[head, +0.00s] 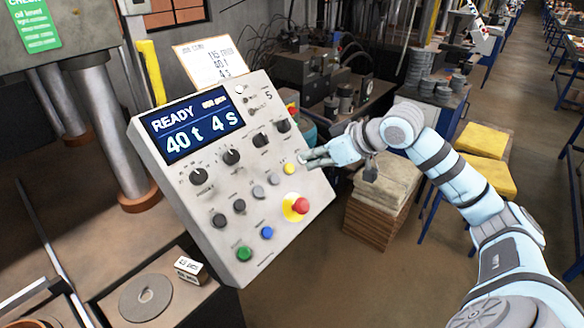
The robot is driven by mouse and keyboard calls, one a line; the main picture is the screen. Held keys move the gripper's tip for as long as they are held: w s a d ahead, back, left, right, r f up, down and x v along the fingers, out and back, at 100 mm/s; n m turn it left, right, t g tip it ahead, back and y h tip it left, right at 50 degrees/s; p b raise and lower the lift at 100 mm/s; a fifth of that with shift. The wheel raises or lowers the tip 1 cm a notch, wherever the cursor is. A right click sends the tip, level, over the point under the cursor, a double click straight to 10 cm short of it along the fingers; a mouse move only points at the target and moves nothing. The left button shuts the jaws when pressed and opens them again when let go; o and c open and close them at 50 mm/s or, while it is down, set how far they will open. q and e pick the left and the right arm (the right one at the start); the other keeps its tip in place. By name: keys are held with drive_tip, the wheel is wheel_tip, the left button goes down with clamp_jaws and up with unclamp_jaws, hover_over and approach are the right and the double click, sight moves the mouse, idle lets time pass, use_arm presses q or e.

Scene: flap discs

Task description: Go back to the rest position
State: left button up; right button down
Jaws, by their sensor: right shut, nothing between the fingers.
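My right gripper (312,158) is shut and empty. Its fingertips are close to the right part of the control panel (225,180), near the yellow button (289,169); I cannot tell whether they touch it. My right arm reaches in from the lower right. The panel's display (194,125) reads "READY 40 t 4 s". A red stop button (300,205) on a yellow base, a green button (243,253) and a blue button (267,233) are on the panel's lower part. My left gripper is not in view.
A press column (112,135) stands at the left. A flap disc (146,297) lies on a dark surface at lower left, beside a small box (190,268). Stacked sheets (372,218) stand behind my right gripper. Yellow-topped stools (482,140) are at right. Floor shows between panel and arm.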

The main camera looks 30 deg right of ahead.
drive_tip(key=shift+b+v, duration=0.3)
drive_tip(key=shift+v, duration=0.45)
drive_tip(key=shift+f, duration=0.1)
